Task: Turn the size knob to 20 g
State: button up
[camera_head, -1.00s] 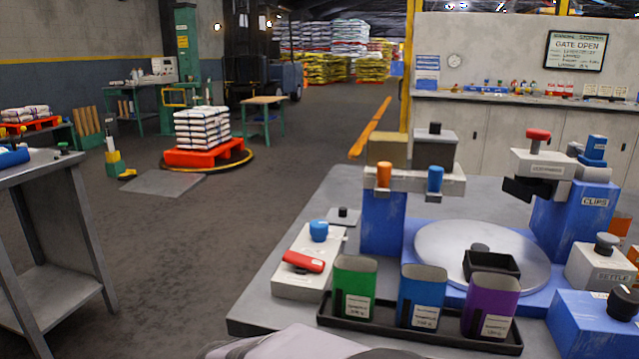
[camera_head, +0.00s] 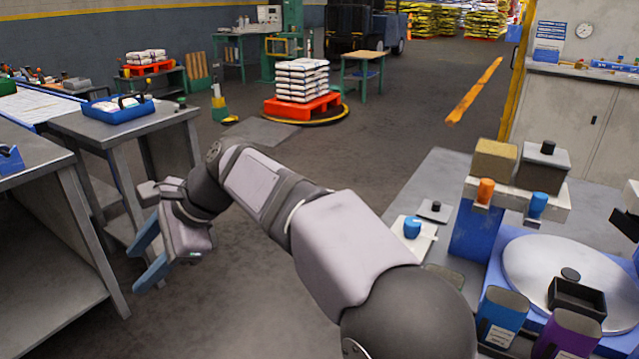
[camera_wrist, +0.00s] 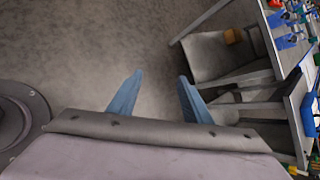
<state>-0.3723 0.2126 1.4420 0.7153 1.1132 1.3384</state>
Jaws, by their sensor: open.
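My gripper (camera_head: 137,268) hangs over the floor at the left, open and empty, well away from the grey workbench (camera_head: 437,170) at the right. In the wrist view its two blue fingers (camera_wrist: 159,78) are apart with only floor between them. On the bench, a blue round knob (camera_head: 412,227) tops a pale panel. An orange knob (camera_head: 485,190) and another blue knob (camera_head: 537,204) sit on the front of the blue dosing stand (camera_head: 473,230). No size scale or 20 g mark is readable, so I cannot tell which is the size knob.
My arm hides part of the bench's front left. A round silver plate (camera_head: 530,262) bears a black tray (camera_head: 577,300); blue (camera_head: 502,318) and purple (camera_head: 568,335) cups stand before it. Grey tables (camera_head: 95,122) stand left, near my gripper. Floor between is open.

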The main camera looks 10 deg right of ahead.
jog(key=w+d+r+m+h+p, duration=0.1)
jog(key=w+d+p, duration=0.2)
jog(key=d+p, duration=0.25)
jog(key=w+d+r+h+p, duration=0.2)
jog(key=w+d+p, duration=0.15)
jog(key=d, duration=0.25)
notch_tip(320, 180, up, 8)
jog(key=m+g+h+p, duration=0.2)
jog(key=h+p, duration=0.4)
jog(key=p, duration=2.5)
send_over(414, 221)
jog(key=shift+w+a+f, duration=0.15)
jog(key=shift+a+f, duration=0.05)
jog(key=shift+a, duration=0.05)
jog(key=shift+d, duration=0.25)
jog(key=shift+f+p, duration=1.2)
jog(key=shift+f, duration=2.55)
jog(key=c, duration=1.1)
